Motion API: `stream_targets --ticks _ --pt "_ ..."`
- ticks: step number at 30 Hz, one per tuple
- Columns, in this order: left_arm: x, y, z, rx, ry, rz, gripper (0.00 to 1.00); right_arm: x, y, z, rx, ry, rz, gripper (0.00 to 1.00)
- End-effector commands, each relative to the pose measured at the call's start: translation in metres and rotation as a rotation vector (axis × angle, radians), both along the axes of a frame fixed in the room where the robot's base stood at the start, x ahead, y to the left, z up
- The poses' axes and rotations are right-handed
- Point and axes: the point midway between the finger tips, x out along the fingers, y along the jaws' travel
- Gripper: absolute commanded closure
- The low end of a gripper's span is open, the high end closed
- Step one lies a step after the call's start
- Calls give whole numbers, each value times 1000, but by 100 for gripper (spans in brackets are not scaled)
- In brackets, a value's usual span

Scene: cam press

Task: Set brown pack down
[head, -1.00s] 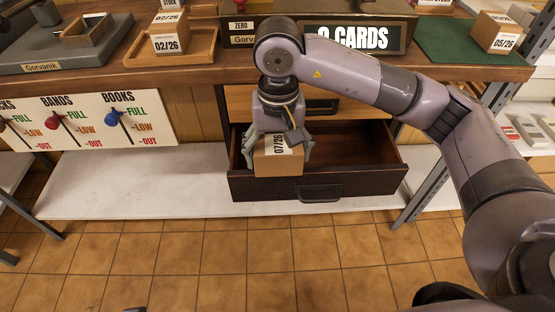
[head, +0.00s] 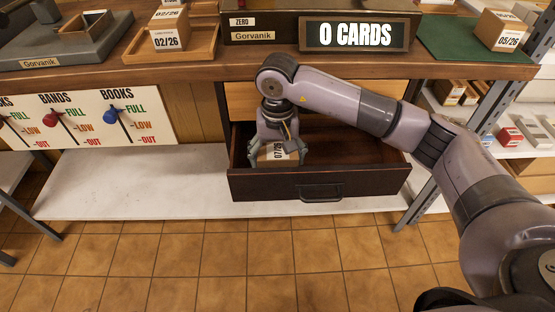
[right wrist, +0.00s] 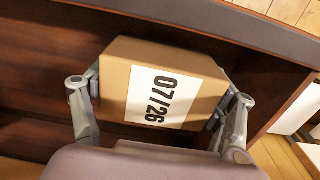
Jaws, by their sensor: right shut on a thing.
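The brown pack (head: 272,152) with a white 07/26 label is inside the open dark drawer (head: 350,180), at its left end. In the right wrist view the pack (right wrist: 146,82) sits between the two fingers, with the drawer's wooden walls around it. My right gripper (head: 277,156) points down into the drawer and is shut on the pack. The drawer front hides the pack's lower part, and I cannot tell whether it touches the drawer floor. My left gripper is not in view.
The right part of the drawer is empty. Above is the counter with a 0 CARDS sign (head: 360,35), a 02/26 pack (head: 170,30) on a wooden tray (head: 200,52), and a 05/26 pack (head: 502,30) on a green mat (head: 450,45). A lever board (head: 85,108) hangs at left.

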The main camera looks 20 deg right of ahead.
Motion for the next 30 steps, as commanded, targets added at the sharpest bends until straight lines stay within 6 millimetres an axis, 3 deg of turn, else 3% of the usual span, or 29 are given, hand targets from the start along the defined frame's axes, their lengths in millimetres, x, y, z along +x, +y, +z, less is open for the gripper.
stream_targets --ticks 3,16,17,26,30 --pt "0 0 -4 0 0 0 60 6 -1 -16 2 0 -1 64" --pt "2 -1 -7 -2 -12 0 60 8 -2 -19 0 0 0 64" --pt "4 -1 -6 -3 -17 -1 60 7 -2 -19 0 0 0 21" --pt "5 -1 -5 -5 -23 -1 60 7 -2 -19 0 1 0 1" --pt "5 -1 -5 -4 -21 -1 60 7 -2 -19 0 1 0 1"
